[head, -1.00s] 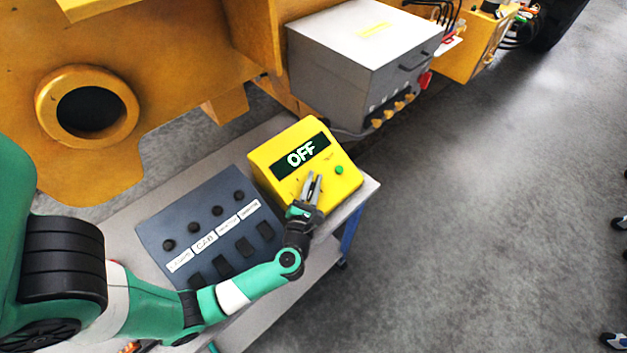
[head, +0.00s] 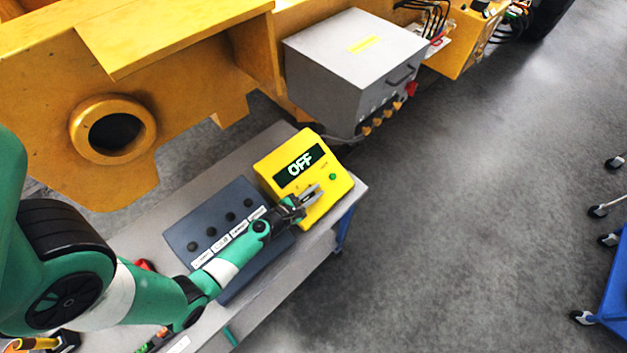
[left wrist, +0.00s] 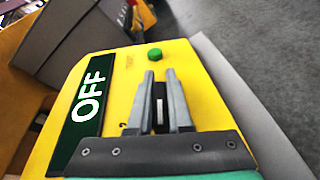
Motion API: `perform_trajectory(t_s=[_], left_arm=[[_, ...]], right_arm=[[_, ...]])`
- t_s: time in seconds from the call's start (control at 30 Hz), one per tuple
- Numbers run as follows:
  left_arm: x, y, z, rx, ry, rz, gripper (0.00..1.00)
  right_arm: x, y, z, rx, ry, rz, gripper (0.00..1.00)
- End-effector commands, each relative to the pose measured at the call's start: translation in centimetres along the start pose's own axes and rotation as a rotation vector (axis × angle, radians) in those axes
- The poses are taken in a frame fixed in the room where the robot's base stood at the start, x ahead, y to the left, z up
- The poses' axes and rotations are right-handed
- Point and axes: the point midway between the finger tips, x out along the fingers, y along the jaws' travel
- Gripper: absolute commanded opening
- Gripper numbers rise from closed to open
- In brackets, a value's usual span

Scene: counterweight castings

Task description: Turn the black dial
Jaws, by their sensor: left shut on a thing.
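A yellow control box (head: 268,172) stands on the bench, with a dark display (head: 299,166) reading OFF and a green button (head: 332,177). My left gripper (head: 316,190) reaches across the box's face below the display, its fingers pointing right. In the left wrist view, the gripper (left wrist: 159,76) is shut on the black dial (left wrist: 159,92), which shows as a narrow dark piece with a white mark between the fingers. The fingers hide most of the dial. The green button (left wrist: 154,53) is just beyond the fingertips. My right gripper is out of view.
A dark switch panel (head: 180,232) with several black knobs lies left of the yellow box on the grey bench (head: 150,225). A grey metal box (head: 350,60) stands behind. Open floor lies to the right, with a blue cart (head: 612,300) at the edge.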

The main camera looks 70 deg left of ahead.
Motion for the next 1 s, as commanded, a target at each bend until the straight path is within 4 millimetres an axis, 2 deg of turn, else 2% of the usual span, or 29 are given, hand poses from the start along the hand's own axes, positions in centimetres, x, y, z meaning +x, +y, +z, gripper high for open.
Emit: perform_trajectory(t_s=[0.03,0.3,0.6,1.0], left_arm=[[-0.2,0.6,0.7,0.009,0.004,-0.036,0.00],[-0.1,-0.3,0.4,0.067,-0.001,-0.240,0.00],[-0.2,-1.0,0.1,0.104,-0.004,-0.370,0.00],[-0.2,-1.2,0.0,0.111,-0.003,-0.403,0.00]], right_arm=[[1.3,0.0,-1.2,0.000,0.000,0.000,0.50],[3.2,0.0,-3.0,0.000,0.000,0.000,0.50],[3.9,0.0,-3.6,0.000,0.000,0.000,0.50],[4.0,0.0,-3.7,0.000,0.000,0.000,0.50]])
